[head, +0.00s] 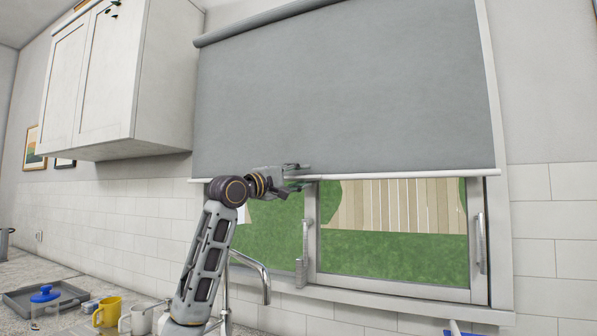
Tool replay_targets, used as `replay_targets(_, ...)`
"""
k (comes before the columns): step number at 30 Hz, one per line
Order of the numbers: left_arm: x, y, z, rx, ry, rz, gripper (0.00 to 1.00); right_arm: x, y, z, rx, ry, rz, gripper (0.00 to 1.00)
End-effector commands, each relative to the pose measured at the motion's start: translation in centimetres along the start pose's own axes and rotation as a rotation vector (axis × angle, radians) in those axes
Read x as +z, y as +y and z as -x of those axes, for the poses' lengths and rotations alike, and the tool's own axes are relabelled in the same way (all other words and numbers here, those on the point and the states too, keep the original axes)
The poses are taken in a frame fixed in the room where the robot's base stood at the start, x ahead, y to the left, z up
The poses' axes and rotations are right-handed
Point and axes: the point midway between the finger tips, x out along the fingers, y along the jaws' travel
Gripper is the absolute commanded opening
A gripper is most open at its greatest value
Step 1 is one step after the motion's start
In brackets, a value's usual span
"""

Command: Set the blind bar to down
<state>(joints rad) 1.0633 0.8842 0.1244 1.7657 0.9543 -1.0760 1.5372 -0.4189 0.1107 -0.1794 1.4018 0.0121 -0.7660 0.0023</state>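The grey roller blind (345,90) hangs over the upper part of the window. My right gripper is not in view.
The window frame has upright handles (305,250) below the bar. A faucet (262,280) stands behind my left arm. A white wall cabinet (120,80) hangs at left.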

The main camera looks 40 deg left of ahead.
Motion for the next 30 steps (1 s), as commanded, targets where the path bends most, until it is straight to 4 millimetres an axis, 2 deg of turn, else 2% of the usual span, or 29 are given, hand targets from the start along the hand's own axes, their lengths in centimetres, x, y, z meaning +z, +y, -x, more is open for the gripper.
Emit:
replay_targets(6,-0.2,1.3,-0.2,0.004,0.001,0.0,0.32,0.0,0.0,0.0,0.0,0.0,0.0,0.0)
replay_targets(12,-0.2,1.8,-0.3,0.002,0.001,-0.001,0.32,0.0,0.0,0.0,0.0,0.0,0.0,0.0)
replay_targets(30,-0.2,1.9,-0.2,0.002,0.001,-0.001,0.32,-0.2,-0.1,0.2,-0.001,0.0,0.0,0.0)
